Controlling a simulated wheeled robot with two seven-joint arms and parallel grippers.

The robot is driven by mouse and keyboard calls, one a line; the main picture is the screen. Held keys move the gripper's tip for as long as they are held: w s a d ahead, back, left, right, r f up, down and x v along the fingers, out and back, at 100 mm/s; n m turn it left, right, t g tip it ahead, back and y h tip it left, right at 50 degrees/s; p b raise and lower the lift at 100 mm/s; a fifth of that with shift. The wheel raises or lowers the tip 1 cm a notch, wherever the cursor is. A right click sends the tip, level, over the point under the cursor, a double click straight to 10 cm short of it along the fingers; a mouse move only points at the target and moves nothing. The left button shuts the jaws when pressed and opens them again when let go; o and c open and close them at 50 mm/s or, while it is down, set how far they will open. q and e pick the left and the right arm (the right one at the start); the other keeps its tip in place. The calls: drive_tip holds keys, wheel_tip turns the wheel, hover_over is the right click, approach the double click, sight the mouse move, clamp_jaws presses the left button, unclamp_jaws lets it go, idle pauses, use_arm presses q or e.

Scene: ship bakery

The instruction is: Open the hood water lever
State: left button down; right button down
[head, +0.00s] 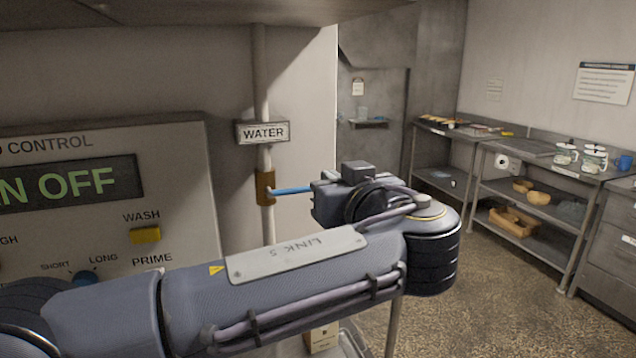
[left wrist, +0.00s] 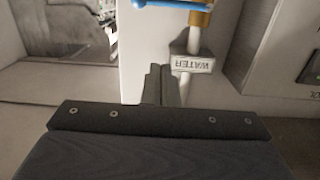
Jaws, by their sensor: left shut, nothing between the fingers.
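The hood water lever is a thin blue handle (head: 292,190) on a brass valve (head: 265,187). The valve sits on a vertical pipe (head: 261,80), under a WATER sign (head: 263,132). The handle points sideways to the right, roughly level. My left gripper (head: 322,190) is at the handle's right end in the head view; I cannot tell whether they touch. In the left wrist view its fingers (left wrist: 161,80) are shut and empty, with the handle (left wrist: 168,4) at the top edge, the valve (left wrist: 200,18) beside it and the sign (left wrist: 193,64) upside down. My right gripper is out of view.
A control panel (head: 180,180) with an OFF display (head: 70,183) stands left of the pipe, behind my left arm. The hood (head: 180,12) overhangs above. Steel shelves (head: 520,155) with mugs (head: 594,160) and bowls line the right wall. The speckled floor (head: 500,290) in front of them is clear.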

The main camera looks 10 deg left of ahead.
use_arm(q)
drive_tip(key=p, duration=0.4)
hover_over(298, 188)
drive_tip(key=s+d, duration=0.2)
drive_tip(key=d, duration=0.1)
drive_tip(key=f, duration=0.4)
drive_tip(key=shift+w+f+p, duration=0.25)
drive_tip(key=shift+w+p, duration=0.05)
drive_tip(key=shift+p, duration=0.05)
drive_tip(key=shift+f+m+b, duration=0.25)
drive_tip(key=shift+m+b, duration=0.05)
drive_tip(key=shift+b, duration=0.35)
